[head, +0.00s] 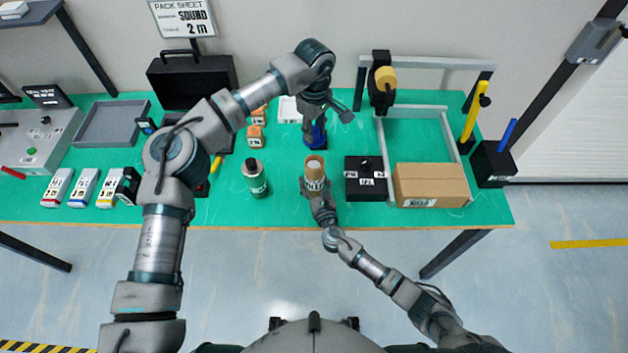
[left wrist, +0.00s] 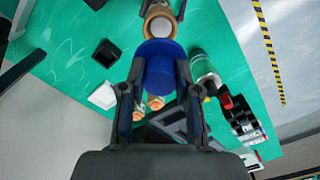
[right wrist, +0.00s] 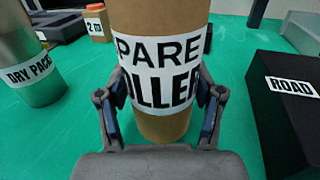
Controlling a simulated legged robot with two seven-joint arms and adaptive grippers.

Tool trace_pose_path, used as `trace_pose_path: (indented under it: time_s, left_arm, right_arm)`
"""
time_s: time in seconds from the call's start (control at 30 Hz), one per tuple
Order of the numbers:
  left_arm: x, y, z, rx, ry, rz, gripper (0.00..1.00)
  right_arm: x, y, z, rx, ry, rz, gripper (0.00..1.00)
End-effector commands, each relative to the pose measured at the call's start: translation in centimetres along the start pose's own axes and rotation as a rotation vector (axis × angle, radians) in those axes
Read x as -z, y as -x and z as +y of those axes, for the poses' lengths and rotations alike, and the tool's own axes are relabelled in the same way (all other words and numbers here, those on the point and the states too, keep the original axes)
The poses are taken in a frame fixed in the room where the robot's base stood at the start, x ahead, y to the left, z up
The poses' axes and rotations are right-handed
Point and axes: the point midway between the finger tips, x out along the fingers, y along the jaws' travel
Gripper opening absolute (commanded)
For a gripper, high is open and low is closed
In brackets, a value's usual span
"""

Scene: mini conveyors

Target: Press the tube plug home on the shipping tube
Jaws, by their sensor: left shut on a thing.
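The shipping tube (head: 314,183) is a brown upright cylinder with a white label near the table's front edge. Its top shows a brown rim around a pale centre, also in the left wrist view (left wrist: 161,29). My right gripper (right wrist: 160,115) has its fingers on both sides of the tube, below the label's middle. My left gripper (left wrist: 160,85) is shut on the blue tube plug (left wrist: 160,68), a rounded blue piece. In the head view the blue plug (head: 316,136) is behind the tube, apart from it. The plug's underside is hidden.
A green and silver bottle (head: 256,179) stands left of the tube. A black box (head: 365,186) and a brown carton (head: 432,184) stand to the right. Small orange boxes (head: 255,136) are behind to the left. Green table is clear between tube and bottle.

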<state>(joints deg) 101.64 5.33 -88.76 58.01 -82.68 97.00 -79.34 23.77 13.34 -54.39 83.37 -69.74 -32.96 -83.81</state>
Motion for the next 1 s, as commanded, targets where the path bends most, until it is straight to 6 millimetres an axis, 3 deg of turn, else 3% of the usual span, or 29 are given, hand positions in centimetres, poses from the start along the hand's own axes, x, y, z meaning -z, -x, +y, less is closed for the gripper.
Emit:
trace_pose_path:
  time_s: [0.03, 0.13, 1.0]
  left_arm:
    - [-0.07, -0.01, 0.04, 0.001, -0.001, 0.0, 0.08]
    - [-0.15, -0.02, 0.1, 0.001, -0.001, 0.001, 0.08]
    - [-0.1, -0.3, 0.15, 0.002, -0.001, 0.0, 0.08]
  right_arm:
    - [0.0, 0.02, -0.05, 0.0, 0.0, 0.0, 0.45]
    - [0.0, 0.04, -0.11, 0.0, -0.001, 0.0, 0.2]
    - [0.45, 0.04, -0.15, 0.0, -0.001, 0.004, 0.2]
